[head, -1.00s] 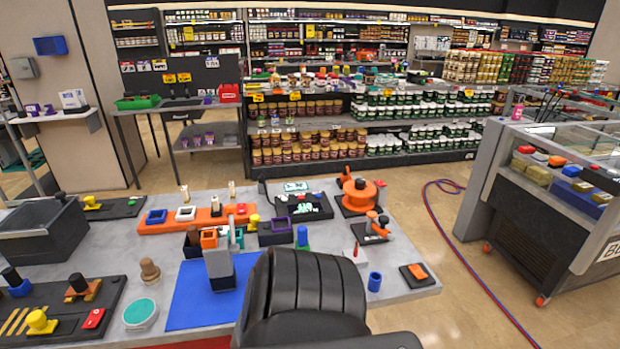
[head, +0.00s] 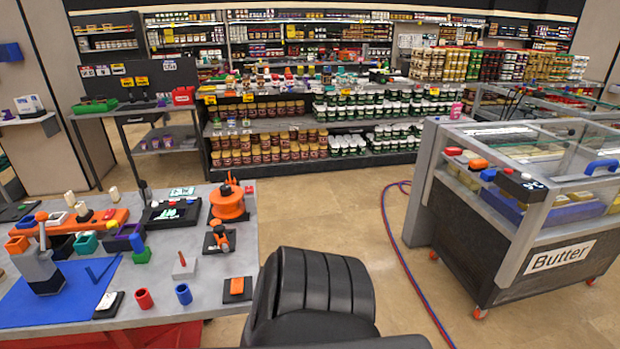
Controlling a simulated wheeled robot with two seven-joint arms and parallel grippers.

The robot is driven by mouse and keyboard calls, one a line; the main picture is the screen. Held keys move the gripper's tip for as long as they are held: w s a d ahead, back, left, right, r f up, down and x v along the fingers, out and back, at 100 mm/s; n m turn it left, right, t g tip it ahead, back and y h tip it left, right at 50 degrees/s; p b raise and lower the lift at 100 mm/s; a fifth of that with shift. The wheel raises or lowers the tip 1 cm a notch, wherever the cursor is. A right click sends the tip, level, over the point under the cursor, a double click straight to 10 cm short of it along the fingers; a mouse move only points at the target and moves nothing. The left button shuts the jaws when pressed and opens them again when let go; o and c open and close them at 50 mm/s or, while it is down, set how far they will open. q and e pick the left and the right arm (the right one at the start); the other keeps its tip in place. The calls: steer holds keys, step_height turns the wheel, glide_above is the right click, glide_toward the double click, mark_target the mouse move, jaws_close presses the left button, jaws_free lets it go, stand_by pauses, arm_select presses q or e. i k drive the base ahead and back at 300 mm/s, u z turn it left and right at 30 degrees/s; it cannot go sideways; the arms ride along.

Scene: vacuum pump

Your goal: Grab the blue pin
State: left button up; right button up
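I cannot tell for sure which item is the blue pin. A small upright blue piece (head: 137,242) stands on a green base (head: 141,256) on the table at the left of the head view. A short blue hollow cylinder (head: 183,294) stands near the table's front edge, beside a red one (head: 144,299). A thin blue V-shaped piece (head: 103,270) lies on the blue mat (head: 75,302). Neither of my grippers is in view, so nothing shows as held.
The grey table (head: 214,277) fills the lower left, with an orange round device (head: 228,201) at its back right. A glass-topped Butter case (head: 455,235) stands at the right. Red and blue hoses (head: 393,240) cross the open floor (head: 340,207) between them.

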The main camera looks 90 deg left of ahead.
mark_target(138, 245)
steer(key=z, duration=0.05)
steer(key=i, duration=0.4)
steer(key=u, duration=2.55)
